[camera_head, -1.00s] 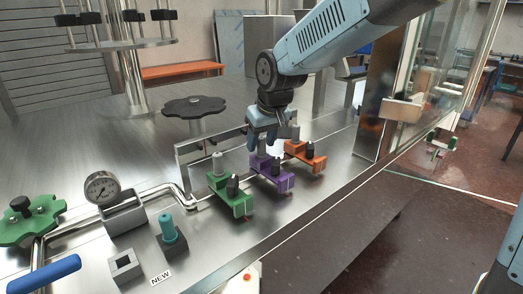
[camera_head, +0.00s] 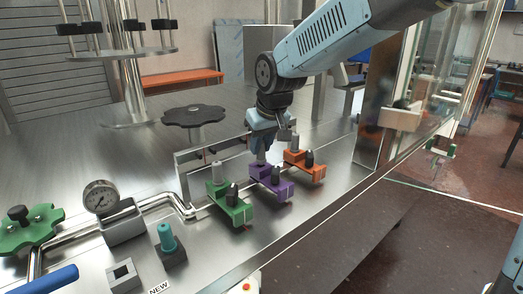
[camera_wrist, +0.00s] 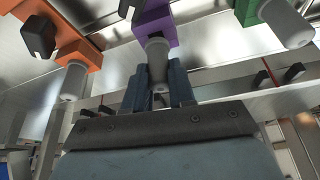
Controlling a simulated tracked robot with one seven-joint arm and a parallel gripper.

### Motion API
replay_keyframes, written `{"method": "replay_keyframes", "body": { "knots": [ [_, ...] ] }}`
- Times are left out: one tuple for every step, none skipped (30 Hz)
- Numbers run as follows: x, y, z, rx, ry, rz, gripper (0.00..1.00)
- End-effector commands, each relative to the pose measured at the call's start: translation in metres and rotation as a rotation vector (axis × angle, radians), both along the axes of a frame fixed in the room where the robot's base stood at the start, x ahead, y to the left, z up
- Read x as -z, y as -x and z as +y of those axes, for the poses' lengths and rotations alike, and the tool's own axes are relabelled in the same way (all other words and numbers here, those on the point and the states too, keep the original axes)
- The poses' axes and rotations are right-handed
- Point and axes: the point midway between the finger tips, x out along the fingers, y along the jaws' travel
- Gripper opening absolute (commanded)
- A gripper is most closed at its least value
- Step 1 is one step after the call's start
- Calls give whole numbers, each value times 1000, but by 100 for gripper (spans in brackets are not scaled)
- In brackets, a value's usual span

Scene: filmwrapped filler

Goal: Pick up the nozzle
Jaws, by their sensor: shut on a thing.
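My gripper (camera_head: 262,148) is shut on the grey nozzle (camera_wrist: 157,62) of the purple holder (camera_head: 271,183). The wrist view shows this nozzle between my two fingers, with its upper end still at the purple holder (camera_wrist: 153,22). In the head view my fingers hide much of it. Similar grey nozzles stand on the green holder (camera_head: 216,173) and the orange holder (camera_head: 295,144), beside my gripper. A teal nozzle-like piece (camera_head: 167,237) stands in a dark block near the NEW label, apart from my gripper.
Black-capped posts stand close in front of the grey nozzles. A pressure gauge (camera_head: 101,196), a bent pipe (camera_head: 162,192) and a green valve wheel (camera_head: 30,229) are at the left. A black knob (camera_head: 194,111) stands behind. A glass panel (camera_head: 435,65) rises at the right.

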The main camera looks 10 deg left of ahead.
Motion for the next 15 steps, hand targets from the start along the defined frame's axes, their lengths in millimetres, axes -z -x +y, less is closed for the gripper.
{"method": "replay_keyframes", "body": {
  "knots": [
    [-10,-1,0,1,-4,-4,0],
    [-15,-1,-1,1,-4,-4,0],
    [-23,2,-2,2,-4,-4,0],
    [-27,6,-5,2,-4,-3,0],
    [-32,10,-8,1,-5,-3,0],
    [-39,15,-11,2,-4,-4,0],
    [-45,19,-14,1,-5,-3,0],
    [-52,23,-17,1,-6,-4,0],
    [-60,29,-21,1,-4,-4,0],
    [-66,33,-24,2,-5,-5,0],
    [-73,37,-27,2,-4,-5,0],
    [-81,43,-31,2,-4,-5,0],
    [-82,49,-35,1,-4,-4,0],
    [-84,54,-39,2,-3,-3,0],
    [-88,61,-43,2,-3,-4,0]
  ]
}}
